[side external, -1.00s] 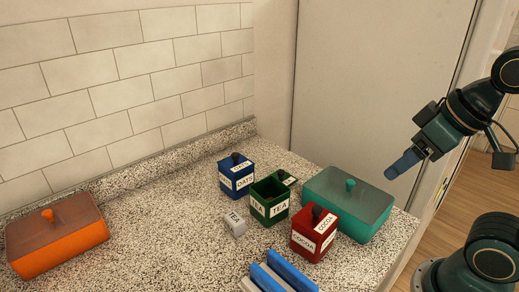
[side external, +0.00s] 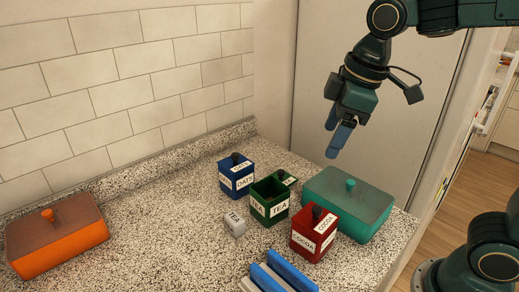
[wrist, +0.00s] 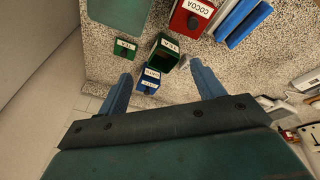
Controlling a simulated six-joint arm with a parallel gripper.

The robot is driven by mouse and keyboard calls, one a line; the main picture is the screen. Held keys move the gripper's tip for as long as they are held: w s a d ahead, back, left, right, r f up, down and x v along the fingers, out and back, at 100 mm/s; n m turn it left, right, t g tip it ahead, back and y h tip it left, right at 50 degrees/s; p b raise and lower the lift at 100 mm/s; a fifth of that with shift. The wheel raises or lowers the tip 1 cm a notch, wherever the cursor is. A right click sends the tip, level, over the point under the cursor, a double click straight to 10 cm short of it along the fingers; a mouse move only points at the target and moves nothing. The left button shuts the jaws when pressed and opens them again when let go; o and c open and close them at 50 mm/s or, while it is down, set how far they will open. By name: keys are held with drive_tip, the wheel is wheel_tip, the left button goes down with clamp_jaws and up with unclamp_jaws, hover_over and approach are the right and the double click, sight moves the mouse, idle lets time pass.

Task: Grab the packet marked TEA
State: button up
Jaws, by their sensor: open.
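A small light-grey packet (side external: 234,225) with a label, apparently TEA, lies on the counter left of the green TEA canister (side external: 269,208). In the wrist view the packet (wrist: 184,62) is small, partly visible and its label unreadable. The green canister is open on top; its small green lid (side external: 286,179), also labelled, sits just behind it. My gripper (side external: 333,143) is open and empty, fingers pointing down, high above the far side of the teal box and well to the right of the packet. In the wrist view its fingers (wrist: 161,70) are spread apart.
A blue OATS canister (side external: 236,177) and a red COCOA canister (side external: 315,235) flank the green one. A teal lidded box (side external: 348,210) stands to the right, blue rails (side external: 282,272) in front. An orange lidded box (side external: 57,240) stands far left. The left-middle counter is clear.

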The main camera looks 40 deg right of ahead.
drive_tip(key=w+a+f+n+g, duration=0.2)
drive_tip(key=w+a+f+n, duration=0.1)
drive_tip(key=w+a+n, duration=0.4)
drive_tip(key=n+g, duration=0.1)
drive_tip(key=n, duration=0.2)
hover_over(235, 217)
drive_tip(key=shift+h, duration=0.3)
wheel_tip(235, 217, down, 6)
drive_tip(key=shift+w+a+r, duration=0.1)
drive_tip(key=shift+f, duration=4.3)
drive_tip(key=shift+f, duration=0.1)
drive_tip(key=shift+f, duration=2.5)
drive_tip(key=c, duration=1.1)
